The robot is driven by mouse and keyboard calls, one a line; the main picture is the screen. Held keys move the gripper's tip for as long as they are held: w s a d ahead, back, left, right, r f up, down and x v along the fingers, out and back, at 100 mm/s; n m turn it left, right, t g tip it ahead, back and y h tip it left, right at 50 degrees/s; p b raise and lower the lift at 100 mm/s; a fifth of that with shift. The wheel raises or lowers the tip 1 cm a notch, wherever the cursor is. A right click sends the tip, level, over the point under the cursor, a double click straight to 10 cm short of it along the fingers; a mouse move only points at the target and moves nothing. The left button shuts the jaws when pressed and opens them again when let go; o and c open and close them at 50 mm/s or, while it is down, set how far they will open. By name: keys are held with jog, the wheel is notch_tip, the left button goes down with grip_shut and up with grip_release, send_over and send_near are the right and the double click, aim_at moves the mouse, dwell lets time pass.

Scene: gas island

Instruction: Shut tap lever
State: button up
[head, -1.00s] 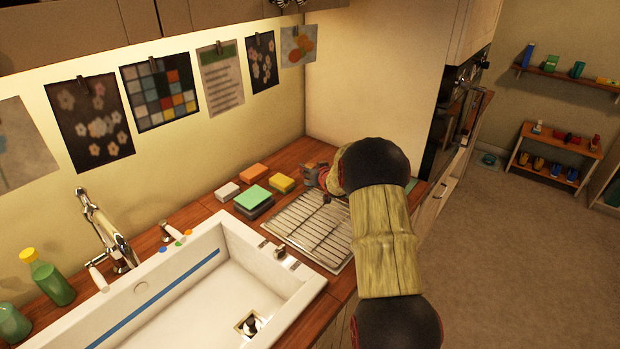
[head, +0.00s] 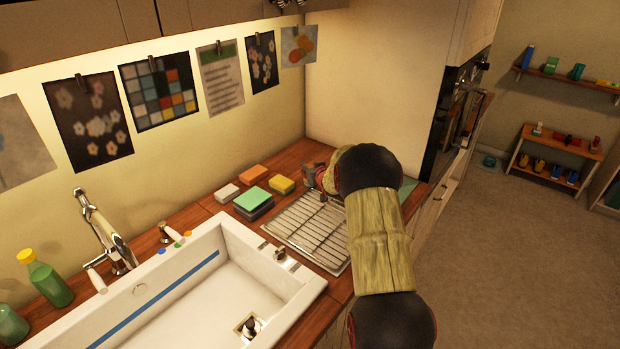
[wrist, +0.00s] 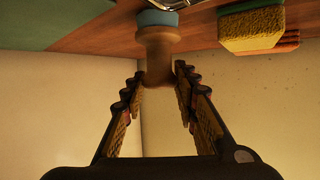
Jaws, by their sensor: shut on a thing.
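The chrome tap (head: 106,230) stands behind the white sink at the left of the head view. A white-tipped lever (head: 96,264) sits at its left, and another white-tipped lever (head: 172,233) at its right. My gripper (head: 313,180) is well to the right of the tap, low over the counter's back corner and partly hidden by my arm. In the wrist view my gripper (wrist: 160,78) is shut on a tan knob-like thing (wrist: 156,48) with a blue disc at its far end. I cannot tell whether the disc touches the counter.
A wire rack (head: 305,232) lies between the sink (head: 235,240) and my arm. A green sponge (head: 253,198), a yellow sponge (head: 282,184) and other blocks lie near my gripper. A green bottle (head: 50,282) stands left of the tap. A side wall (head: 375,90) rises close behind my gripper.

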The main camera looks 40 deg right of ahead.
grip_shut()
jog(key=shift+r, duration=0.15)
